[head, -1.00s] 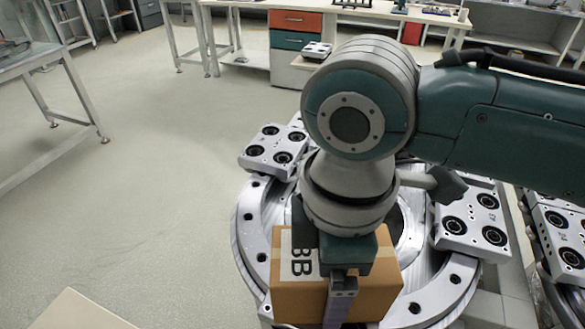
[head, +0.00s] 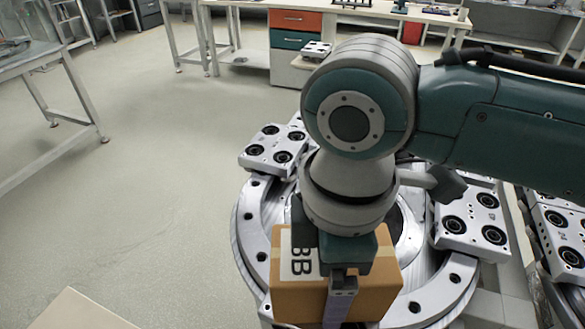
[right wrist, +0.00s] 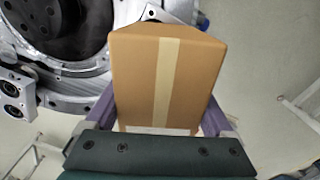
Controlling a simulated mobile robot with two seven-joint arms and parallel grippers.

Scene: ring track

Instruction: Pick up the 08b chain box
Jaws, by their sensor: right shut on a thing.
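The chain box (head: 288,298) is a brown cardboard box with a white label on its left part; the letters "BB" show and the rest of the label is hidden. It is at the front of a round metal ring track. My right gripper (head: 340,300) is shut on the box, with one finger on its near side in the head view. In the right wrist view the box (right wrist: 165,80) sits between the two purple fingers, with a tape strip along its top. I cannot tell whether it touches the ring. My left gripper is not in view.
The ring track (head: 250,225) carries silver blocks with black round holes, one at the left (head: 275,150) and one at the right (head: 470,222). More blocks stand at the far right. A pale flat surface (head: 80,312) is at the lower left.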

